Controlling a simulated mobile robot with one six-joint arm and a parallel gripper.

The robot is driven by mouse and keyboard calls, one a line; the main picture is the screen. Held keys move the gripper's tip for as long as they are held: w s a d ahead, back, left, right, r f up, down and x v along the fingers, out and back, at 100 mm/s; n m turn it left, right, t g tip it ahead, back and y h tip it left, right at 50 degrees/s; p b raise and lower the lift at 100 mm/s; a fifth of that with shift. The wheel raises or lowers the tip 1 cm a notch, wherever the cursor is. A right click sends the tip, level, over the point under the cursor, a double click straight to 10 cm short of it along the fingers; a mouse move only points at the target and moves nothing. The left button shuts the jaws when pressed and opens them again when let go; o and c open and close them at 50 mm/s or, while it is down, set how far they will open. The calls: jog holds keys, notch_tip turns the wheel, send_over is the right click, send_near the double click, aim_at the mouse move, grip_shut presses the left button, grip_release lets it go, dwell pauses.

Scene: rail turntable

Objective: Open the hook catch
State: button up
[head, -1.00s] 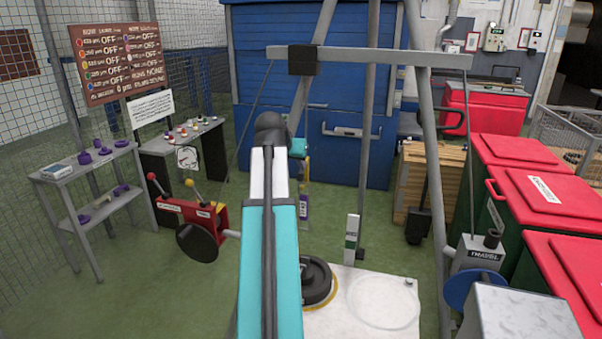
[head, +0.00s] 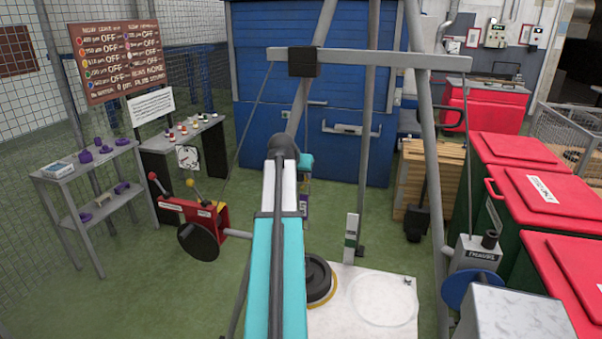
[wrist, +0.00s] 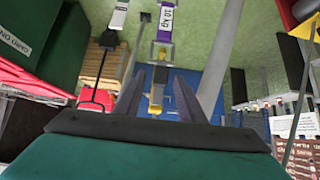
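My gripper (wrist: 158,100) shows in the wrist view with its two dark fingers apart. A small yellow and grey fitting (wrist: 157,92) appears between the fingers. It may be the hook catch, but I cannot tell its state or whether the fingers touch it. Beyond it in the same line are a grey and yellow piece (wrist: 163,50) and a purple piece labelled 10 kg (wrist: 186,22). In the head view my arm hides most of this area; only part of the purple piece (head: 304,200) shows beside the arm.
A grey frame with a crossbar (head: 390,59) stands over a white platform (head: 335,318) bearing a dark round weight (head: 319,279). A red lever box (head: 196,213) is at left, a blue handwheel (head: 470,288) at right. Red-lidded bins (head: 540,190) and a shelf (head: 85,165) flank the space.

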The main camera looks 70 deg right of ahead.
jog(key=shift+d+f, duration=0.15)
jog(key=shift+c, duration=0.2)
grip_shut()
jog(key=shift+d, duration=0.15)
dwell(1.0)
